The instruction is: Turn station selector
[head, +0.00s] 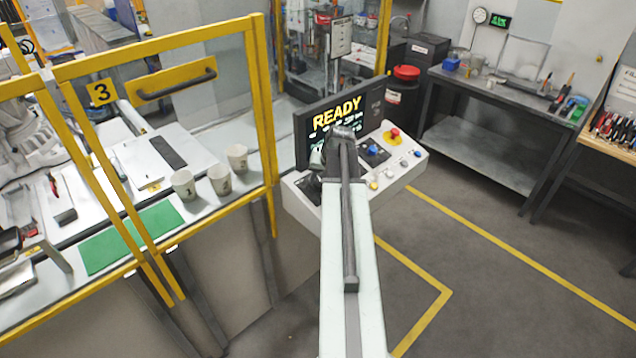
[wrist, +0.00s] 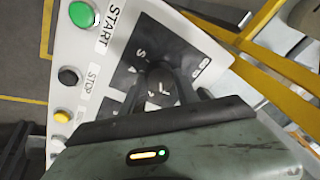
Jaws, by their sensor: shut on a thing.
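The station selector is a dark knob (wrist: 160,80) on a black plate with white markings on the white control panel (wrist: 77,45). My gripper (wrist: 163,92) is shut on the knob, one finger on each side, in the wrist view. The fingers and gripper body cover part of the plate, and I cannot read the knob's exact pointing. In the head view the control panel (head: 412,165) stands at the centre, below a screen (head: 340,118) reading READY. My arm hides the knob there.
Near the knob are a green START button (wrist: 82,14), a black STOP button (wrist: 68,77) and a yellow button (wrist: 62,116). A red emergency button (head: 393,134) tops the panel. A yellow-framed fence (head: 262,120) stands left; open floor (head: 490,290) lies right.

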